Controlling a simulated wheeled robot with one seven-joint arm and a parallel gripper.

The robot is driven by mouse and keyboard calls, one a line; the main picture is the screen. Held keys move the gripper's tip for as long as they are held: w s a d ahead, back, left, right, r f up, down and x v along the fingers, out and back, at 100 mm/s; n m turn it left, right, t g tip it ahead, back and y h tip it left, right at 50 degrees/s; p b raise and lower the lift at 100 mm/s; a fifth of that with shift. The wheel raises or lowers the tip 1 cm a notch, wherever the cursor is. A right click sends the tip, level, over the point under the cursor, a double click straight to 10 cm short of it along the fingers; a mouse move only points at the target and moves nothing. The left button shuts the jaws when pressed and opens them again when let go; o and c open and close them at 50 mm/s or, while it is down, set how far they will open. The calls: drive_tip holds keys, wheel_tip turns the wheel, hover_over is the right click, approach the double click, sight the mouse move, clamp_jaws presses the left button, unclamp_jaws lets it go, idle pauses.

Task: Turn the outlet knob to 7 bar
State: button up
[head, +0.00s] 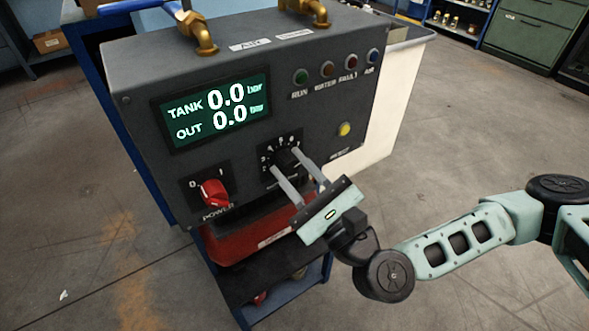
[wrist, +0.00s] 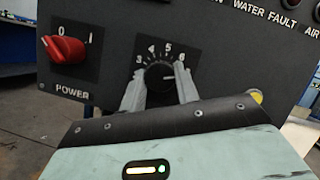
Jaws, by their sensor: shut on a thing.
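The black outlet knob (head: 288,161) sits on a numbered dial on the front of the dark grey panel (head: 330,110). My gripper (head: 287,162) has its two grey fingers on either side of the knob and is shut on it. In the wrist view the knob (wrist: 159,76) shows between the fingertips (wrist: 159,82), with the numbers 3 to 6 readable around its top. The rest of the dial is hidden by my gripper. The knob's exact pointer direction is hard to tell. The display (head: 216,109) reads TANK 0.0 bar and OUT 0.0 bar.
A red power knob (head: 214,193) with 0 and 1 marks is left of the outlet knob. A yellow button (head: 344,129) is to the right, below several indicator lamps. Brass fittings (head: 204,38) stand on top. A red box (head: 262,240) lies below the panel. The floor at right is open.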

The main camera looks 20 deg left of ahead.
drive_tip(key=o, duration=1)
drive_tip(key=b+v, duration=0.1)
drive_tip(key=v, duration=1.1)
drive_tip(key=shift+w+b, duration=0.1)
drive_tip(key=shift+b, duration=0.3)
